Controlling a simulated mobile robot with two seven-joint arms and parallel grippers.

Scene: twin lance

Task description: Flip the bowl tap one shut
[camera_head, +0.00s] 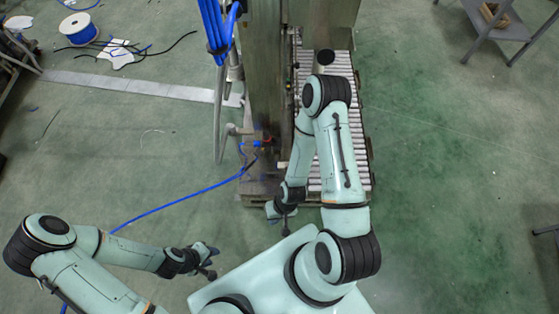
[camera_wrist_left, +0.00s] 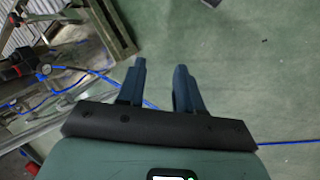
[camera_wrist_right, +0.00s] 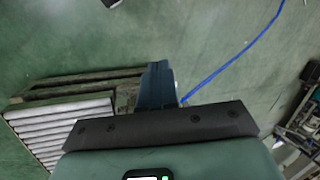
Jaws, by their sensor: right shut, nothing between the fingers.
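I cannot pick out bowl tap one for certain. A small fitting with a red-orange part (camera_head: 266,141) and blue hose ends sits low on the machine column in the head view. Dark fittings with blue hoses (camera_wrist_left: 28,70) show at the left edge of the left wrist view. My left gripper (camera_head: 213,250) is open and empty, at the lower left, apart from the machine; its two fingers stand apart in the left wrist view (camera_wrist_left: 160,75). My right gripper (camera_head: 271,211) is shut and empty, near the front end of the machine's base; its fingers are together in the right wrist view (camera_wrist_right: 157,75).
A roller conveyor (camera_head: 337,150) runs beside the machine column (camera_head: 268,70), partly hidden by my right arm. A blue hose (camera_head: 180,202) lies across the floor. A cable spool (camera_head: 78,29) is at the upper left and a grey table (camera_head: 497,22) at the upper right.

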